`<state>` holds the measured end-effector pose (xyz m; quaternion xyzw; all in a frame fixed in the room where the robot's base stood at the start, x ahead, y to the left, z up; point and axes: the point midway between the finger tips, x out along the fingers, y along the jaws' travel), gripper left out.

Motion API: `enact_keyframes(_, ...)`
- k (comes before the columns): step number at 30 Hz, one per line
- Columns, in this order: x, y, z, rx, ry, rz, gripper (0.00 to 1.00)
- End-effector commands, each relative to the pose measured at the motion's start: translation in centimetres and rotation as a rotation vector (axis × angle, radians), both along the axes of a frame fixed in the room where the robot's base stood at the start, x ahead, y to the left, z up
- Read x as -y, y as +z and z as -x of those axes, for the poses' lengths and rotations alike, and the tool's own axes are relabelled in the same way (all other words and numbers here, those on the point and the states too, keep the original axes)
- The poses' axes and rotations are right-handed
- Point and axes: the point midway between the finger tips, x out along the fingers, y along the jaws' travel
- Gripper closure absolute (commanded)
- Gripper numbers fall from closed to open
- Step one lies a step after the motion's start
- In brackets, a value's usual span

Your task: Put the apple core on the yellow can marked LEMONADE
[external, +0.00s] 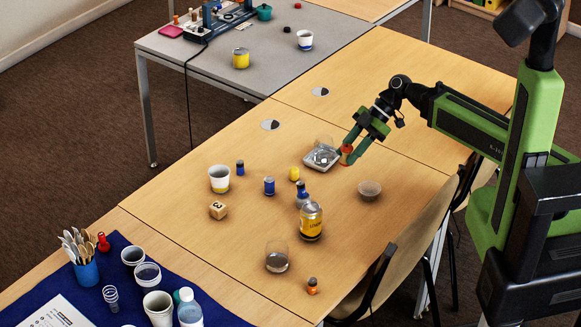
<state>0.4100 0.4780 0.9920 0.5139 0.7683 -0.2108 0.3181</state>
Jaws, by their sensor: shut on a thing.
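My gripper (354,149) is shut on the apple core (346,154), a small piece with red ends and a paler middle. It is held beside the small scale, on its right side. I cannot tell exactly how high above the table it is. The yellow can (311,224) with a silver top stands upright on the wooden table, nearer the camera and to the left of my gripper. Its label is too small to read with certainty. Nothing shows on its top.
A clear glass (277,259) and small orange bottle (312,288) stand nearer. A chair (400,262) is at the right edge.

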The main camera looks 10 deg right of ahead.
Motion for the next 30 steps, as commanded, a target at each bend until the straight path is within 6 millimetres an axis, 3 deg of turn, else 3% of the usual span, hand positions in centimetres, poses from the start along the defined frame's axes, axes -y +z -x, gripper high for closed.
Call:
enact_keyframes(3, -0.2, 0.8, 0.0, 0.0, 0.001, 0.0, 1.0)
enact_keyframes(8, -0.6, 0.2, 0.2, 0.0, 0.003, 0.001, 1.0)
enact_keyframes(15, -5.7, -3.9, 2.7, 0.001, 0.006, 0.002, 1.0)
enact_keyframes(21, -9.6, -6.2, 4.8, 0.0, 0.004, 0.001, 1.0)
enact_keyframes(30, -10.6, -6.8, 5.4, 0.001, -0.001, 0.001, 1.0)
